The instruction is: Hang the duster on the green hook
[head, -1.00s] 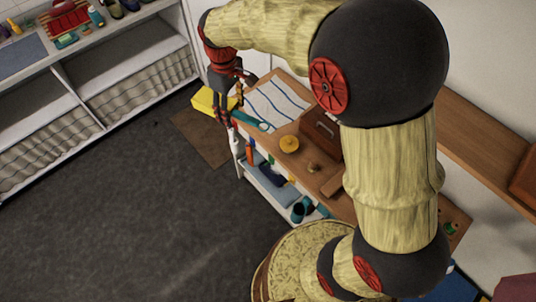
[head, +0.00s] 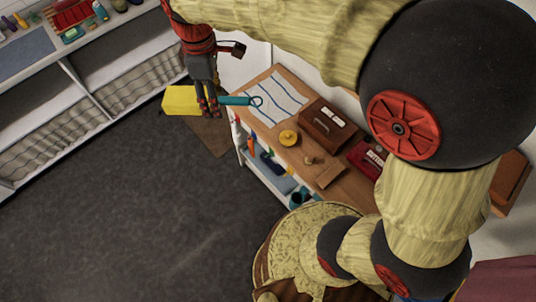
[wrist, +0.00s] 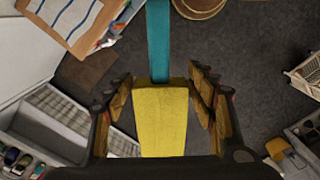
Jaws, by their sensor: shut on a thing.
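The duster has a yellow block head (head: 180,99) and a teal handle (head: 236,100) ending in a ring. My gripper (head: 208,112) is shut on the duster, near where the head meets the handle. It holds it in the air beside the table's far left corner, with the handle pointing right and its ring over the table edge in the picture. In the wrist view the yellow head (wrist: 162,122) lies between the fingers and the teal handle (wrist: 158,40) runs up out of frame. I cannot make out the green hook in any view.
The wooden table (head: 262,122) bears a striped cloth (head: 272,97), a yellow round item (head: 289,138) and a brown box (head: 328,124). Small coloured things sit along its left side above a lower shelf. White shelving (head: 95,85) stands upper left. The dark floor (head: 120,190) is open.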

